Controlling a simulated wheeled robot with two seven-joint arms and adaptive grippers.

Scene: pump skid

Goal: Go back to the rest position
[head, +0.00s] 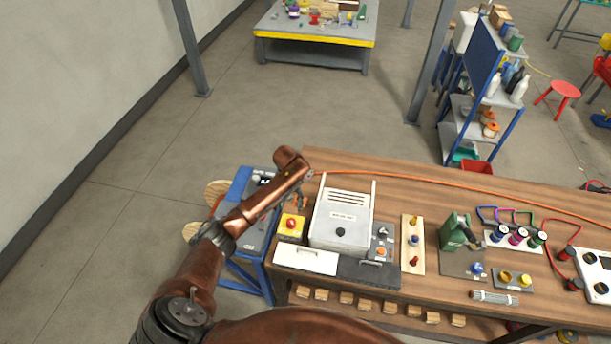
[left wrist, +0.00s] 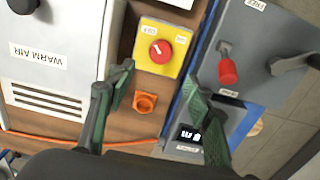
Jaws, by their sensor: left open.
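My left arm (head: 265,205) comes in from the lower left in the head view and reaches over the left end of the wooden bench. My left gripper (left wrist: 158,76) shows best in the left wrist view. Its two green-grey fingers are apart with nothing held between them. Beyond the fingertips is a yellow box with a red knob (left wrist: 160,51). A small orange fitting (left wrist: 146,102) lies on the bench between the fingers. In the head view my wrist hides much of the gripper. My right gripper is not in view.
A white warm-air unit (head: 342,215) stands beside the yellow box (head: 291,226). A grey panel with a red-tipped lever (left wrist: 228,70) is close to the right finger. A blue-framed stand (head: 240,187) adjoins the bench (head: 440,191). Open floor (head: 120,200) lies to the left.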

